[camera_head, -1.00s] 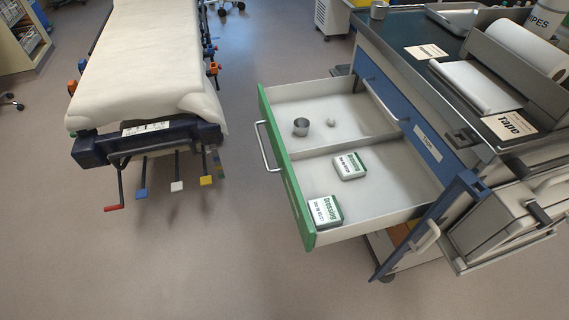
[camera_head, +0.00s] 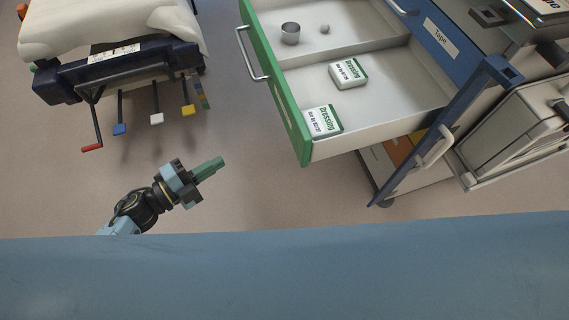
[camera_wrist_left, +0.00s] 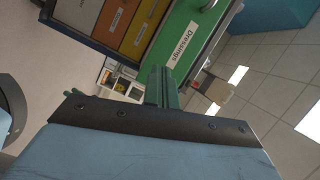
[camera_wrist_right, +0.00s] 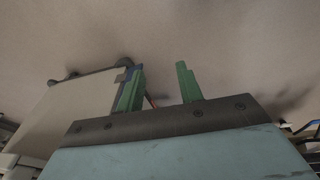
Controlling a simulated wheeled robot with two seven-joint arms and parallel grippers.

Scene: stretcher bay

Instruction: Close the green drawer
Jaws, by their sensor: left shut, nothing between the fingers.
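The green drawer (camera_head: 275,85) stands pulled out from the blue-framed cart in the head view, with a metal bar handle (camera_head: 251,54) on its front. Inside lie two dressing packs (camera_head: 348,73), a small metal cup (camera_head: 290,34) and a small white ball. In the left wrist view its green front (camera_wrist_left: 188,40) carries a "Dressings" label. My left gripper (camera_head: 219,163) is shut and empty, left of and in front of the drawer, apart from it. My right gripper shows only in the right wrist view (camera_wrist_right: 160,90), with its green fingers apart and nothing between them.
A stretcher (camera_head: 110,30) with coloured pedals stands at the left. The cart's blue side panel (camera_head: 440,130) with a white handle juts forward at the right. Open floor (camera_head: 250,190) lies between stretcher and cart. The left wrist view shows orange and yellow drawers (camera_wrist_left: 125,22) beside the green one.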

